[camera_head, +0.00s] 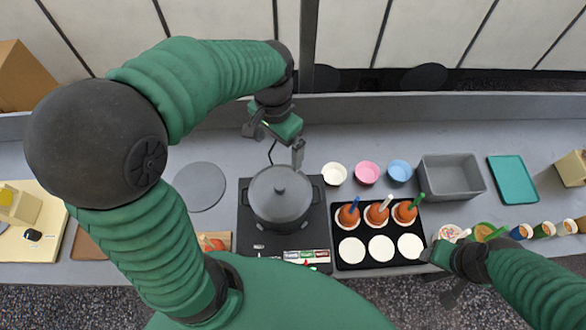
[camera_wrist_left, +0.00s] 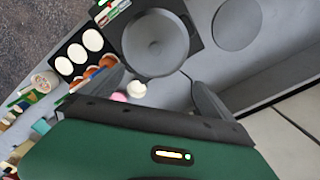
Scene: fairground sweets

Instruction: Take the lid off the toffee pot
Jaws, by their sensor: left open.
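The dark grey toffee pot (camera_head: 263,212) stands on a black hob plate (camera_head: 252,238), with its round lid (camera_head: 295,182) on top and a small knob at the lid's centre. In the left wrist view the lid (camera_wrist_left: 172,60) is near the top, ahead of the fingers. My left gripper (camera_head: 277,137) is open and empty, above and behind the pot, apart from the lid. Its spread fingers also show in the left wrist view (camera_wrist_left: 152,95). My right gripper (camera_head: 443,268) is low at the right, beside the black tray; its finger opening is unclear.
A flat grey disc (camera_head: 200,186) lies left of the hob. The black tray (camera_head: 350,264) with toffee apples and white discs is right of it. White (camera_head: 334,174), pink (camera_head: 367,173) and blue (camera_head: 399,172) bowls stand behind the tray, near a grey bin (camera_head: 450,178).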

